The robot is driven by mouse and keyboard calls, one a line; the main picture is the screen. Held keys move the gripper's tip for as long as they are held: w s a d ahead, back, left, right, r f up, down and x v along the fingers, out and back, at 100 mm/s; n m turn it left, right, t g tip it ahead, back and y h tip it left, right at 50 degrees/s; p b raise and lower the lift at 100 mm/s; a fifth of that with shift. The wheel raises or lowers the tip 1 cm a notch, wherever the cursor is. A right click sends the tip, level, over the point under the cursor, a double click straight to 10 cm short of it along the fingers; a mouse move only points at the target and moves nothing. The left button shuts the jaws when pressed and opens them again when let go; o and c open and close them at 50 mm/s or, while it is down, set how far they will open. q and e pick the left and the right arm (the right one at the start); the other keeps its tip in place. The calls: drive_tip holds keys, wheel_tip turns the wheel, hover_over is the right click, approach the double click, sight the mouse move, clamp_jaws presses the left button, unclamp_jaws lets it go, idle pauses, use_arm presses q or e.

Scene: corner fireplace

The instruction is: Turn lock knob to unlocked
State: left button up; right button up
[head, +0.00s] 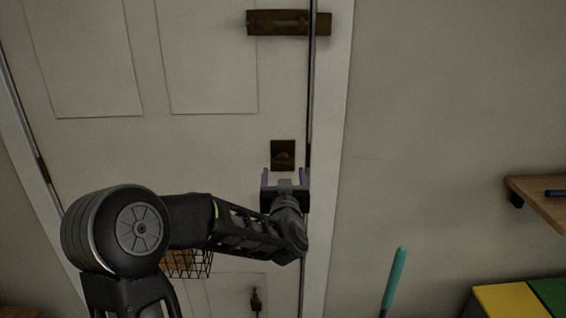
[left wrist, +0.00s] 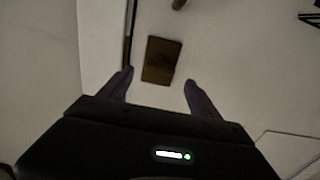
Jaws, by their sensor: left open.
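A dark brown lock plate (head: 282,155) is on the pale panelled door (head: 215,140), close to the door's right edge. A small rounded knob shape shows faintly on the plate; its turn position is too dark to tell. My left gripper (head: 284,174) is open and empty just below the plate in the head view, its two purple fingers spread apart. In the left wrist view the plate (left wrist: 161,60) lies between and beyond the two fingertips (left wrist: 158,80). No contact shows between the fingers and the plate. My right gripper is not in view.
A brown slide bolt (head: 288,22) is at the door's top right. A wire basket (head: 187,264) is behind my left arm, and a small dark fitting (head: 257,299) is low on the door. A teal handle (head: 395,278), a wooden shelf (head: 545,205) and a yellow-green surface (head: 510,300) are at right.

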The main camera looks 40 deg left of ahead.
sight(283, 164)
use_arm(q)
drive_tip(key=p+x, duration=0.1)
drive_tip(key=x, duration=0.6)
drive_tip(key=shift+w+a+p, duration=0.1)
drive_tip(key=shift+p, duration=0.25)
drive_tip(key=c, duration=1.4)
